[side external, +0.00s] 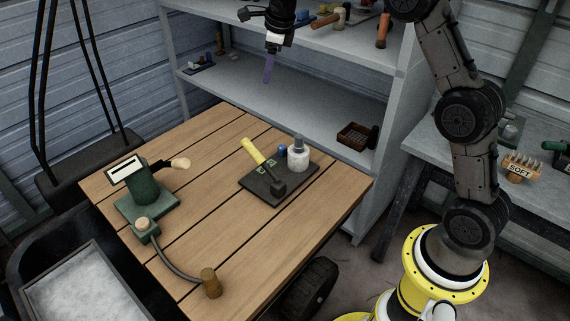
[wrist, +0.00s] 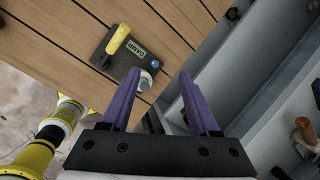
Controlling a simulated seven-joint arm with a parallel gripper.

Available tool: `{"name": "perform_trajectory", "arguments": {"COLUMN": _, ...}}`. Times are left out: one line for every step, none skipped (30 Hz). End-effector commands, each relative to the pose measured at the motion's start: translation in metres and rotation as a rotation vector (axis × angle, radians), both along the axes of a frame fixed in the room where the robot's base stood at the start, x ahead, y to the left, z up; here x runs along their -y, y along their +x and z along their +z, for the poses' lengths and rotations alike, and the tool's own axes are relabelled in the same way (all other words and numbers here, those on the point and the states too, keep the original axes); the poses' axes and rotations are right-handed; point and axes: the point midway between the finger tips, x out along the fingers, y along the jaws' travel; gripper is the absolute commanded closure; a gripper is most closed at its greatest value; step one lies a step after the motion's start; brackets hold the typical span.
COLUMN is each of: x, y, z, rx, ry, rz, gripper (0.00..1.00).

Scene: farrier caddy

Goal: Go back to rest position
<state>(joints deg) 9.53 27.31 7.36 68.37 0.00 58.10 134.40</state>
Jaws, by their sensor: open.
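My gripper (wrist: 160,102) is open and empty, its two purple fingers apart in the wrist view. In the side external view my gripper (side external: 268,70) hangs high, in front of the grey shelf unit, beyond the far edge of the wooden table (side external: 180,240).
A green stand (side external: 145,190) with a white label and a curved rod is at the table's left. The shelf unit (side external: 340,95) holds tools above and a brown tray (side external: 354,135) below. A brush marked "SOFT" (side external: 520,167) is on the right bench.

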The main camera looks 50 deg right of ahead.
Motion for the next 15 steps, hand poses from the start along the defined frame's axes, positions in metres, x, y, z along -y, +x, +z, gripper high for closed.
{"name": "perform_trajectory", "arguments": {"x": -0.009, "y": -0.016, "z": 0.025, "rx": 0.026, "ry": -0.018, "rz": 0.049, "gripper": 0.38}}
{"name": "perform_trajectory", "arguments": {"x": -0.014, "y": -0.025, "z": 0.037, "rx": 0.037, "ry": -0.03, "rz": 0.082, "gripper": 0.38}}
{"name": "perform_trajectory", "arguments": {"x": -0.02, "y": -0.037, "z": 0.052, "rx": 0.052, "ry": -0.047, "rz": 0.13, "gripper": 0.38}}
{"name": "perform_trajectory", "arguments": {"x": -0.025, "y": -0.048, "z": 0.062, "rx": 0.063, "ry": -0.061, "rz": 0.166, "gripper": 0.38}}
{"name": "perform_trajectory", "arguments": {"x": -0.029, "y": -0.058, "z": 0.072, "rx": 0.074, "ry": -0.077, "rz": 0.203, "gripper": 0.38}}
{"name": "perform_trajectory", "arguments": {"x": -0.035, "y": -0.073, "z": 0.084, "rx": 0.087, "ry": -0.097, "rz": 0.254, "gripper": 0.38}}
{"name": "perform_trajectory", "arguments": {"x": -0.039, "y": -0.084, "z": 0.092, "rx": 0.096, "ry": -0.114, "rz": 0.296, "gripper": 0.38}}
{"name": "perform_trajectory", "arguments": {"x": -0.043, "y": -0.096, "z": 0.1, "rx": 0.106, "ry": -0.132, "rz": 0.338, "gripper": 0.38}}
{"name": "perform_trajectory", "arguments": {"x": -0.049, "y": -0.112, "z": 0.108, "rx": 0.116, "ry": -0.156, "rz": 0.395, "gripper": 0.38}}
{"name": "perform_trajectory", "arguments": {"x": -0.052, "y": -0.124, "z": 0.114, "rx": 0.124, "ry": -0.176, "rz": 0.439, "gripper": 0.38}}
{"name": "perform_trajectory", "arguments": {"x": -0.056, "y": -0.137, "z": 0.12, "rx": 0.131, "ry": -0.196, "rz": 0.484, "gripper": 0.38}}
{"name": "perform_trajectory", "arguments": {"x": -0.061, "y": -0.153, "z": 0.125, "rx": 0.14, "ry": -0.224, "rz": 0.547, "gripper": 0.38}}
{"name": "perform_trajectory", "arguments": {"x": -0.064, "y": -0.166, "z": 0.129, "rx": 0.148, "ry": -0.246, "rz": 0.594, "gripper": 0.38}}
{"name": "perform_trajectory", "arguments": {"x": -0.067, "y": -0.179, "z": 0.132, "rx": 0.154, "ry": -0.269, "rz": 0.644, "gripper": 0.38}}
{"name": "perform_trajectory", "arguments": {"x": -0.071, "y": -0.197, "z": 0.134, "rx": 0.161, "ry": -0.302, "rz": 0.711, "gripper": 0.38}}
